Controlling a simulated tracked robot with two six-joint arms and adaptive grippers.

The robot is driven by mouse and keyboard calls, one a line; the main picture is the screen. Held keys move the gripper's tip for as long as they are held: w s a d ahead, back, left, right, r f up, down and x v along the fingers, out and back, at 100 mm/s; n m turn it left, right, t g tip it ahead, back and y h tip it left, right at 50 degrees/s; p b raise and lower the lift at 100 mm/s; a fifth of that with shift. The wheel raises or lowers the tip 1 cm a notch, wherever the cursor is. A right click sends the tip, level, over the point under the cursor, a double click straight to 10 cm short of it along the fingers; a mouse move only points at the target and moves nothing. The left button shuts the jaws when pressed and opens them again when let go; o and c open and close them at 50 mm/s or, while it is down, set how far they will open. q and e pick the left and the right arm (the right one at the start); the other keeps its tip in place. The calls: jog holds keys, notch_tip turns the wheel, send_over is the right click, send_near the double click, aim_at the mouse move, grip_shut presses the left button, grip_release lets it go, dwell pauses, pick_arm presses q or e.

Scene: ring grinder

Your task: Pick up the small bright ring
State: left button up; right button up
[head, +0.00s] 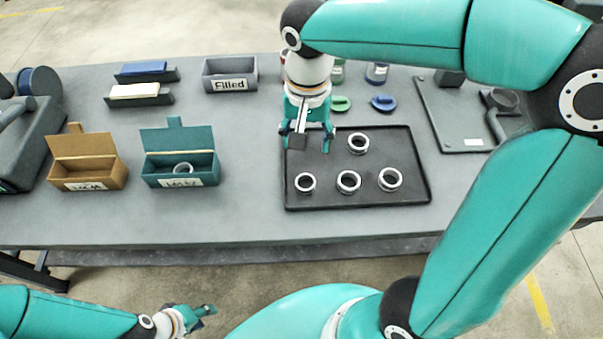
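Several bright metal rings lie apart on a dark tray (410,199). The front-left ring (297,183) looks the smallest. A ring (339,182) lies at front middle, another ring (399,180) at front right, and one ring (358,151) farther back. My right gripper (308,138) points down over the tray's back-left corner. Its fingers are spread, with nothing seen between them, and it is behind the smallest ring. My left gripper (205,312) is low at the bottom left, off the table's front edge; its finger gap is unclear.
A teal box (206,179) holds a ring; a brown box (114,180) stands left of it. A grey "Filled" bin (250,84) is at the back. Green (340,103) and blue discs (383,103) lie behind the tray. A dark board (440,115) lies right.

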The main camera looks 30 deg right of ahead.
send_over(305, 186)
jog(key=f, duration=1)
jog(key=shift+s, duration=0.25)
jog(key=f, duration=0.5)
jog(key=shift+w+p, duration=0.2)
jog(key=shift+p, duration=0.2)
jog(key=shift+c, duration=0.2)
jog(key=c, duration=0.9)
